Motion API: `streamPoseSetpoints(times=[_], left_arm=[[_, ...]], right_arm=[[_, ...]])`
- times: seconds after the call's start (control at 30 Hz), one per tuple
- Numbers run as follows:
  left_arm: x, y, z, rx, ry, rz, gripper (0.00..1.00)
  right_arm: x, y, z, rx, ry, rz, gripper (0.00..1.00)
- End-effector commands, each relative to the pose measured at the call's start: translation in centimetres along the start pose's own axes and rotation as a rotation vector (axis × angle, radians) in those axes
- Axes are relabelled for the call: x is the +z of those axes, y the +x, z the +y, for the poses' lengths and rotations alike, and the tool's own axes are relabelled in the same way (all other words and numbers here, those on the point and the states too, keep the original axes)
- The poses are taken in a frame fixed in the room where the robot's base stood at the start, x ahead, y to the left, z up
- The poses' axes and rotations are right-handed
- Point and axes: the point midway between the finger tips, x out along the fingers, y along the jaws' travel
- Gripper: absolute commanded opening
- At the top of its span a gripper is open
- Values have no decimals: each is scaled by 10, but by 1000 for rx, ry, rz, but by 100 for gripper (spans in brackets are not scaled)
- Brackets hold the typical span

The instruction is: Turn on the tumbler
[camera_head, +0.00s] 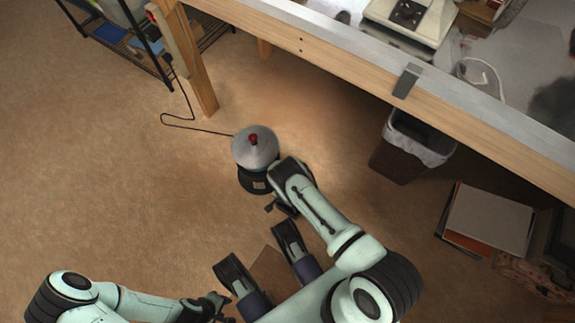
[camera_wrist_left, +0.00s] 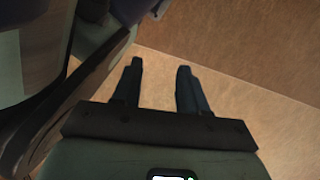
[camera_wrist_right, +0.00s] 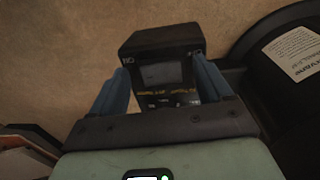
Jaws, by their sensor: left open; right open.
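The tumbler (camera_head: 255,148) stands on the floor, with a grey domed lid, a red knob on top and a dark round base. My right gripper (camera_head: 283,206) is beside its lower front side in the head view, its fingers partly hidden by the hand. In the right wrist view a black control box (camera_wrist_right: 160,40) with printed labels lies between the open fingers (camera_wrist_right: 160,72); contact cannot be told. The tumbler's dark round side (camera_wrist_right: 280,100) with a white label is at right. My left gripper (camera_head: 217,303) is open and empty, low over the floor; it also shows in the left wrist view (camera_wrist_left: 160,67).
A wooden workbench (camera_head: 340,65) crosses the top right. A lined waste bin (camera_head: 405,150) stands under it. Folders or boxes (camera_head: 490,218) lie at right. A black cord (camera_head: 190,125) runs from the tumbler to the bench leg. The floor at left is clear.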

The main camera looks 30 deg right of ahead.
Motion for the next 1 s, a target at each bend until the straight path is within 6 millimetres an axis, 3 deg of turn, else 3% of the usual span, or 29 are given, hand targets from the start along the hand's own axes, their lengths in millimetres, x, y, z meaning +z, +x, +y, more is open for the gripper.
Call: streamPoseSetpoints(times=[0.37, 0.53, 0.57, 1.0], left_arm=[[4, 2, -4, -7, -5, -16, 43], [4, 2, -3, -7, -4, -16, 43], [4, 2, -3, -7, -4, -15, 43], [-19, -16, 17, 34, 26, 78, 43]], right_arm=[[0, 6, 0, 0, -1, 0, 79], [0, 6, 0, 0, -1, 0, 27], [0, 6, 0, 0, -1, 0, 22], [0, 6, 5, -119, 1, -1, 23]])
